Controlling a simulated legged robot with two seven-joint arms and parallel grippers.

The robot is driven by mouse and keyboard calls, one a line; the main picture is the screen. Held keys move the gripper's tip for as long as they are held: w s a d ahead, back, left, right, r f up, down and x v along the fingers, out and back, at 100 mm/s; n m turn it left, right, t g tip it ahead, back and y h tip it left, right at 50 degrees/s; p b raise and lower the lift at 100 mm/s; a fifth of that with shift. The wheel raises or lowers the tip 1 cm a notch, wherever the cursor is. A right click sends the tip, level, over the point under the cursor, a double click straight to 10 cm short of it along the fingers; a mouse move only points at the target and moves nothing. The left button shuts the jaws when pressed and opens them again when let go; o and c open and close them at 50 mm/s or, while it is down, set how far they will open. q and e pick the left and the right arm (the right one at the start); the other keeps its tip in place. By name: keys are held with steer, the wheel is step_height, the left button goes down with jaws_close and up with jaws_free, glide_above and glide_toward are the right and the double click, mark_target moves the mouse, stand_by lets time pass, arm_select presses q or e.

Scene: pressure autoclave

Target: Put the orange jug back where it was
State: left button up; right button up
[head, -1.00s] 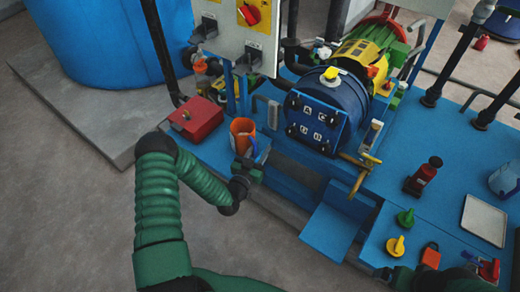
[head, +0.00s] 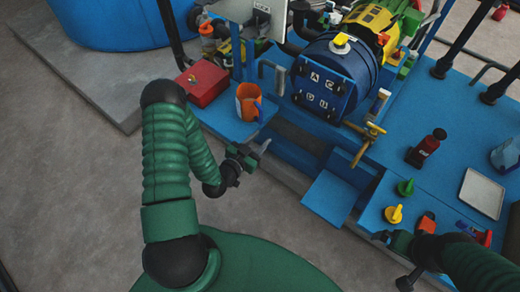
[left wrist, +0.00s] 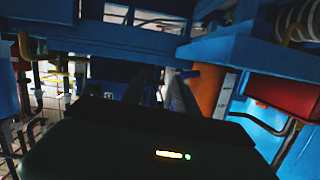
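The orange jug (head: 249,103) stands upright on the blue ledge (head: 222,122), between the red box and the round blue autoclave door. My left gripper (head: 258,152) is in front of the ledge, apart from the jug and empty. In the left wrist view its two dark fingers (left wrist: 158,95) stand apart, with part of the orange jug (left wrist: 208,90) beyond them. My right gripper (head: 390,239) is low at the right by the panel knobs; its fingers are too small and dark to read.
The red box (head: 202,83) sits left of the jug. The autoclave door (head: 323,88) and a brass valve handle (head: 368,135) are to the right. Green (head: 406,187) and yellow (head: 394,214) knobs stand on the blue panel. Open floor lies in front of the ledge.

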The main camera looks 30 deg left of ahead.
arm_select(q)
steer(key=s+d+r+n+g, duration=0.1)
steer(key=s+d+r+g, duration=1.1)
steer(key=s, duration=0.3)
step_height(320, 180, up, 17)
steer(key=a+g+p, duration=0.1)
steer(key=p, duration=1.6)
steer(key=shift+w, duration=0.25)
steer(key=shift+w, duration=0.1)
